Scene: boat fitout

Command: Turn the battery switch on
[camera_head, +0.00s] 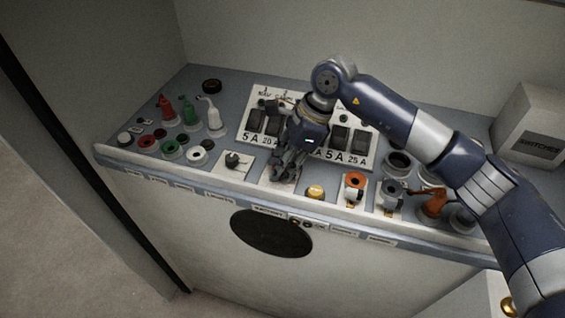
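My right gripper (284,168) reaches in from the right and points down at the front of the grey-blue counter. Its dark fingers are over a small pale plate (291,180), and they hide most of what is on it. I cannot tell whether the fingers touch or grip anything there. A white plate with a black rotary knob (233,160) is just left of the gripper and clear of it. My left gripper is out of view.
A white panel with black rocker switches (256,121) stands behind the gripper, partly hidden by my arm. A yellow button (316,192) and an orange-topped fitting (354,182) are to the right. A white box (530,125) stands at the back right.

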